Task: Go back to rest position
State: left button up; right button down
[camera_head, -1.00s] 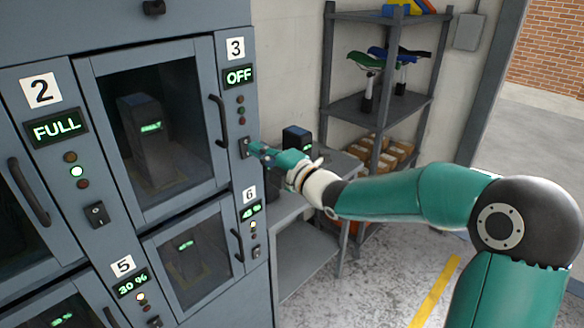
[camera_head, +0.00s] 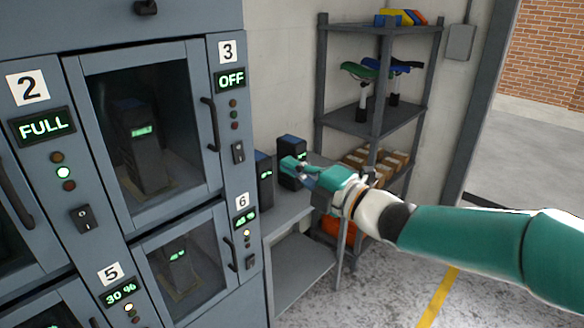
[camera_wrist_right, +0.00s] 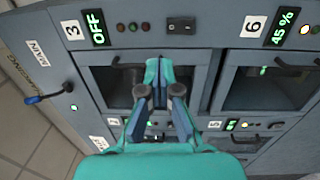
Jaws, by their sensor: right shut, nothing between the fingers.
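My right gripper (camera_head: 288,165) is shut and empty. In the head view it is held out to the right of the locker cabinet, apart from it, in front of the bench with black batteries. In the right wrist view its closed teal fingers (camera_wrist_right: 160,78) point toward the cabinet front. Locker 3's rocker switch (camera_head: 238,152) is uncovered, and its display (camera_head: 231,77) reads OFF. The switch also shows in the right wrist view (camera_wrist_right: 181,26). My left gripper is not in view.
The grey cabinet (camera_head: 180,219) fills the left side; locker 3's door (camera_head: 143,130) is closed with a battery (camera_head: 139,147) inside. Two black batteries stand on the bench (camera_head: 285,215). A shelf rack (camera_head: 372,118) stands behind. Open floor (camera_head: 385,290) lies right.

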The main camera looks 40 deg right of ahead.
jog(key=shift+a, duration=0.1)
jog(key=w+a+f+m+g+y+p, duration=0.1)
jog(key=w+a+f+g, duration=0.1)
jog(key=a+f, duration=0.35)
jog(key=w+a+f+m+g+y, duration=0.1)
jog(key=w+a+f+g, duration=0.1)
jog(key=f, duration=0.7)
jog(key=w+a+f+g+y+p, duration=0.15)
jog(key=a+f, duration=0.25)
jog(key=f, duration=0.4)
jog(key=s+a+f+m+g, duration=0.2)
jog(key=s+a+f+m, duration=0.15)
jog(key=f, duration=0.45)
jog(key=s+a+f+m+g, duration=0.2)
jog(key=a+f+g, duration=0.15)
jog(key=f, duration=0.45)
jog(key=s+a+f+m+g+h, duration=0.1)
jog(key=s+a+f+m+g, duration=0.1)
jog(key=s+f+m, duration=0.4)
jog(key=s+a+f+m+g+h, duration=0.1)
jog(key=s+a+f+m+g, duration=0.1)
jog(key=s+f+m+g, duration=0.2)
jog(key=s+f+m, duration=0.3)
jog(key=s+m, duration=0.1)
jog(key=s, duration=0.4)
jog(key=shift+s+f+g, duration=0.15)
jog(key=shift+s+g, duration=0.15)
jog(key=shift+g, duration=0.1)
